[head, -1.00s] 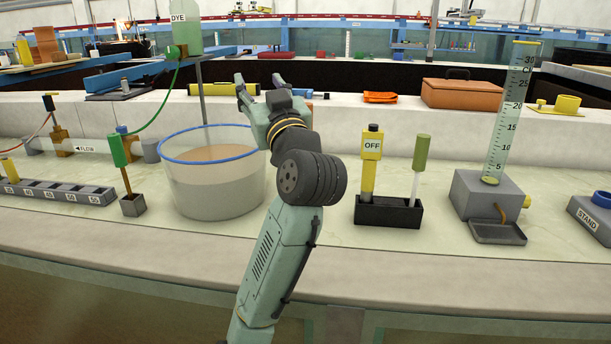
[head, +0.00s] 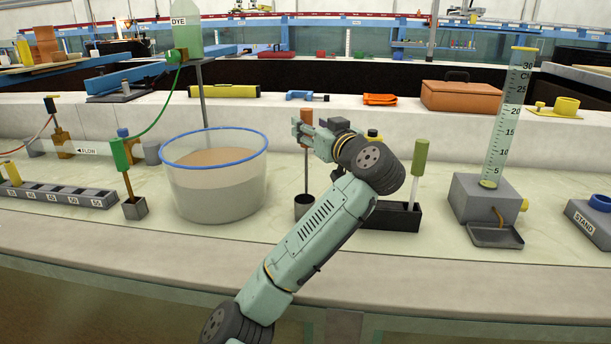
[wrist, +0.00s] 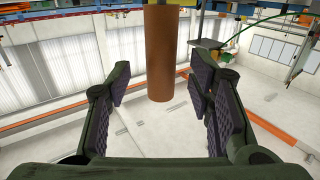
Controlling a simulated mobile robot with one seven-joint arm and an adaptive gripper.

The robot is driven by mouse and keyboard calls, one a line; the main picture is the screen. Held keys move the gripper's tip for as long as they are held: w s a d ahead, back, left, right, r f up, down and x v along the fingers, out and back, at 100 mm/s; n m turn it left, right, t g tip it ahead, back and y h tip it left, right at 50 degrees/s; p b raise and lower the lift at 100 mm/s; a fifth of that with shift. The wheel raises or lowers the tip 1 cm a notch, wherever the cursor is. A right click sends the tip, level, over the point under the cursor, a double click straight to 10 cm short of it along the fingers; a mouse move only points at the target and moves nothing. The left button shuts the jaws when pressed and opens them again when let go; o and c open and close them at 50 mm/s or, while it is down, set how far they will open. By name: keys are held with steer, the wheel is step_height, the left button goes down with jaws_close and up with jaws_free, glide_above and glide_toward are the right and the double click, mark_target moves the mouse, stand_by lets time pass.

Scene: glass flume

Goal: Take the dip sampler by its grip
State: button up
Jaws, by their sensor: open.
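The dip sampler (head: 306,170) stands upright on the bench, with a brown cylindrical grip at the top, a thin rod and a small dark cup-shaped base. The brown grip (wrist: 160,52) is large in the wrist view, in line with the gap between the fingers. My gripper (head: 304,132) is at the grip's height in the head view and partly overlaps it. In the wrist view my gripper (wrist: 158,88) is open, one finger on each side of the grip, with clear space on both sides. How deep the grip sits between them is hard to tell.
A clear tub with a blue rim (head: 215,195) stands to the left. A dark holder (head: 395,215) with a green-handled tool (head: 420,157) is to the right, partly behind my arm. A grey block with a graduated tube (head: 508,120) stands further right.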

steer(key=shift+x, duration=1.5)
steer(key=shift+c, duration=0.4)
jaws_close()
